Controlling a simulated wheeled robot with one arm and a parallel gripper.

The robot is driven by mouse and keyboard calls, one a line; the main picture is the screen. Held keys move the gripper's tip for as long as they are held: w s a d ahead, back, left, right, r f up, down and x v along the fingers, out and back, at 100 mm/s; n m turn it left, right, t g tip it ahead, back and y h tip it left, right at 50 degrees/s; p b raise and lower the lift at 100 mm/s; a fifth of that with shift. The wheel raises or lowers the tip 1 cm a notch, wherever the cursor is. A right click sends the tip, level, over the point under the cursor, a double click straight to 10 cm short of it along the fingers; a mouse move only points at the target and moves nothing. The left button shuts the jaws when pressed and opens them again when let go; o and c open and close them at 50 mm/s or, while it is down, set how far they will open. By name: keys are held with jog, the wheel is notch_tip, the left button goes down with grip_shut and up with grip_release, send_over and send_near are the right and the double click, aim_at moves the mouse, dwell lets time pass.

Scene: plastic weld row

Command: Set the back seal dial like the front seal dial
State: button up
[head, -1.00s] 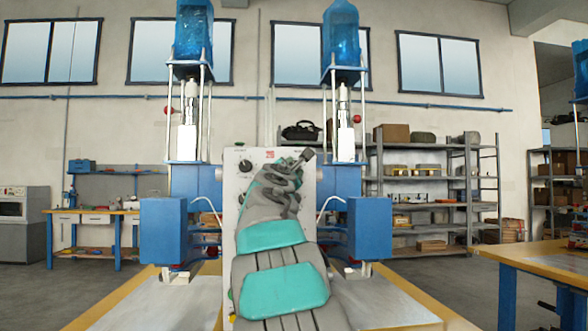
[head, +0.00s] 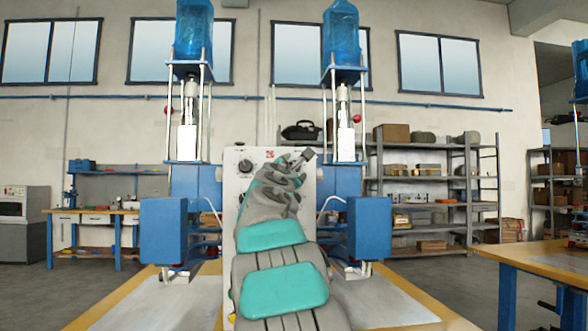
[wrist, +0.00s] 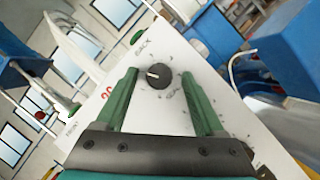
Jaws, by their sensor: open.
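The back seal dial (wrist: 158,76) is a round black knob with a pale pointer line, on a white panel beside the word BACK. In the wrist view its pointer points left, and marks ring it. My gripper (wrist: 160,80) is open, with one green finger on each side of the dial. I cannot tell whether the fingers touch it. In the head view my arm and gripper (head: 300,160) cover the panel's upper right. Another black dial (head: 245,166), likely the front seal dial, shows at the panel's upper left; its setting is too small to read.
The white panel (head: 230,190) stands between two blue machine columns. A blue block (wrist: 282,61) shows at the right of the wrist view. A workbench (head: 545,258) stands at the right.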

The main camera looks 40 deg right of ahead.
jog(key=b+v, duration=0.2)
jog(key=v, duration=0.5)
jog(key=shift+s+a, duration=0.25)
jog(key=shift+f, duration=0.1)
dwell(0.4)
